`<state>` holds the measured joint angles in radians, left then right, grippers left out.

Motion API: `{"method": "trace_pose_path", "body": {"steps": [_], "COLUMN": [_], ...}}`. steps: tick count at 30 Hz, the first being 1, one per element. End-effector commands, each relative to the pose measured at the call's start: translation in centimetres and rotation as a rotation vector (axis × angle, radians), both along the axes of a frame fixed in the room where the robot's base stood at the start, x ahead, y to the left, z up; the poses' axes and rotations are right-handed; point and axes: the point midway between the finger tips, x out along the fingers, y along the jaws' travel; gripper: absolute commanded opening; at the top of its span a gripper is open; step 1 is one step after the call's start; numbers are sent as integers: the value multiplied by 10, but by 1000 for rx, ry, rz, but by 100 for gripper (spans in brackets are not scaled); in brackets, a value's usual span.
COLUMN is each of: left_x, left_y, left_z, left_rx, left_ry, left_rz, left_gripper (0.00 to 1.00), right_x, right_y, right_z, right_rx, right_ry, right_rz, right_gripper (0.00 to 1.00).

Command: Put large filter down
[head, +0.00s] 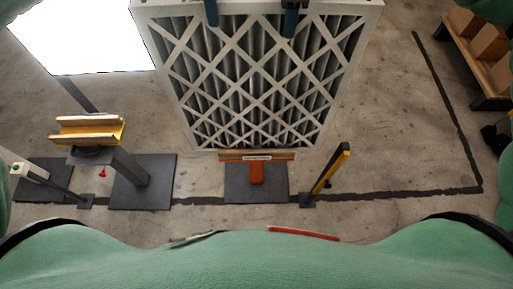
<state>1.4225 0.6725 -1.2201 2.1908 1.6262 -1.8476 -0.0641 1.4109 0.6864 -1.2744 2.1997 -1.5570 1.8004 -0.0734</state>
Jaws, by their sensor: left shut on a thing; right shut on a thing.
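The large filter (262,88) fills the upper middle of the head view. It has a pale frame and a white diamond lattice over dark pleats. Its upper end runs out of the picture and looks wider than its lower end. My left gripper (211,12) and my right gripper (291,20) show only as dark fingers at the top edge, over the filter's upper part. Both are shut on the filter; the rest of each is out of view. The filter's lower edge appears just beside a low orange-and-wood support (257,165); I cannot tell if they touch.
The support stands on a dark plate (234,185). A yellow-and-black post (331,168) stands right of it. A yellow stand with wooden rails (88,131) is at left. A wooden rack with boxes (484,42) is at upper right. The floor (400,130) between is clear.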

Motion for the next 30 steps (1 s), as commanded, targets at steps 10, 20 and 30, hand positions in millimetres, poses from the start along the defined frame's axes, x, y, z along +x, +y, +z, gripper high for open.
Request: {"method": "trace_pose_path", "body": {"steps": [10,20,30], "left_x": [0,0,0], "left_y": [0,0,-1], "left_z": [-6,0,59], "left_rx": [0,0,-1], "left_ry": [0,-1,-2], "left_rz": [0,0,-1], "left_gripper": [63,63,63], "right_x": [0,0,0], "right_y": [0,0,0], "right_z": [-6,-6,-6], "right_rx": [1,0,0], "right_ry": [0,0,0], "right_rz": [0,0,0], "right_gripper": [63,63,63]}}
